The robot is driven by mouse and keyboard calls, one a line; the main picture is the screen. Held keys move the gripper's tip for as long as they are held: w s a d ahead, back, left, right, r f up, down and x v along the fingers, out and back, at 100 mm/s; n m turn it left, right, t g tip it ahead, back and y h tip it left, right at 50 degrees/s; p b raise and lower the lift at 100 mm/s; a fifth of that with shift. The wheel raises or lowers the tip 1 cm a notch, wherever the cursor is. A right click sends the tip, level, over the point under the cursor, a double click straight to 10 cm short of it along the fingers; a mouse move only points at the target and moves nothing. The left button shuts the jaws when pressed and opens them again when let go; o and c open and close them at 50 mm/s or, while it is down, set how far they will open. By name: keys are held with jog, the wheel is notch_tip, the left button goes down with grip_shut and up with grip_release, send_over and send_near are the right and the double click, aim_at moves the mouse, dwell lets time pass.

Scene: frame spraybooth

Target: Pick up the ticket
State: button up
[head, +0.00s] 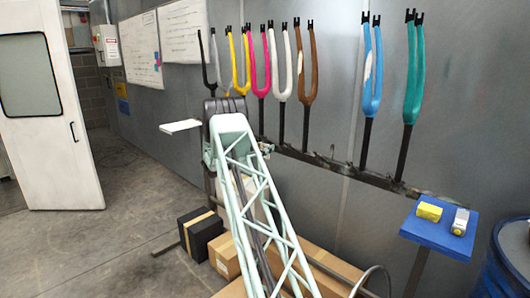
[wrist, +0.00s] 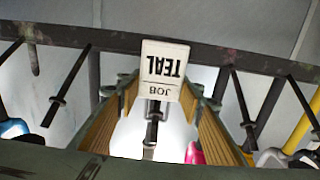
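My gripper (wrist: 160,88) is open, with one tan-padded finger on each side of the card's lower edge. A gap shows between the card and the left finger; whether the right finger touches it I cannot tell. In the head view my own arm hides the ticket and most of the gripper.
Coloured forks, including a teal one (head: 413,75), stand on a dark rail (head: 340,165) along the grey wall. A blue stand (head: 437,234) at right bears a yellow block (head: 429,212) and a pale item (head: 460,221). A blue drum (head: 510,262) and boxes (head: 225,256) stand low. Left floor is clear.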

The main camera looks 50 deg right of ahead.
jog(key=shift+r, duration=0.1)
dwell(0.3)
jog(key=shift+w+a+r+p, duration=0.1)
jog(key=shift+a+r+p, duration=0.2)
jog(key=shift+a+r, duration=0.25)
jog(key=w+a+r+p, duration=0.1)
jog(key=a+r, duration=0.2)
jog(key=a, duration=0.3)
jog(key=a+r+p, duration=0.1)
jog(key=a+r, duration=0.2)
jog(key=a, duration=0.3)
jog(key=shift+w+a+r+p, duration=0.35)
jog(key=shift+r, duration=0.05)
jog(key=shift+f, duration=0.15)
